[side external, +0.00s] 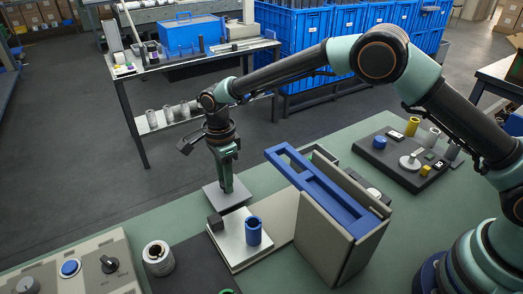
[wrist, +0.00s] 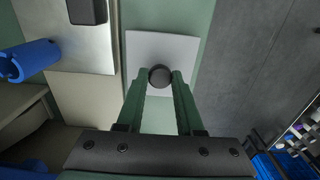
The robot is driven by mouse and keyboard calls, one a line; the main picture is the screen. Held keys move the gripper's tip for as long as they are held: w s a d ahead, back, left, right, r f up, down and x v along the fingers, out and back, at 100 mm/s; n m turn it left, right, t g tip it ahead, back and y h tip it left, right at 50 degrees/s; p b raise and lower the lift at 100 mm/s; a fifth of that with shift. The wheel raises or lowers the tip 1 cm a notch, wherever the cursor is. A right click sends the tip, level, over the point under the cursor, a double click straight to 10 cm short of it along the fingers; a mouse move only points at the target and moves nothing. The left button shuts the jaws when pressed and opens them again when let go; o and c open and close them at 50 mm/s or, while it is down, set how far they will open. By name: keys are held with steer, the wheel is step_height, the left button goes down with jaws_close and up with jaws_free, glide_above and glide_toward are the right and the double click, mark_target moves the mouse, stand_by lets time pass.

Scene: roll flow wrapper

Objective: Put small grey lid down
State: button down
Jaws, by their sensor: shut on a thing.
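The small grey lid is a flat square plate (side external: 212,196) with a dark round knob. In the wrist view, the lid (wrist: 145,48) is level across the middle and the knob (wrist: 160,76) sits between my fingertips. My gripper (side external: 227,188) points down and is shut on the knob. In the wrist view, both green fingers of my gripper (wrist: 160,80) touch the knob's sides. The lid is near the green table's back edge; whether it touches the surface or hangs just above it, I cannot tell.
A pale metal plate (side external: 231,246) with a dark block (side external: 215,222) and a blue cylinder (side external: 253,231) stands just in front of the lid. A tall grey and blue frame (side external: 325,225) rises to the right. A control panel (side external: 75,275) lies front left.

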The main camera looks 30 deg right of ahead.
steer(key=shift+f, duration=0.45)
steer(key=shift+f, duration=0.1)
steer(key=c, duration=0.5)
jaws_free()
steer(key=shift+c, duration=0.2)
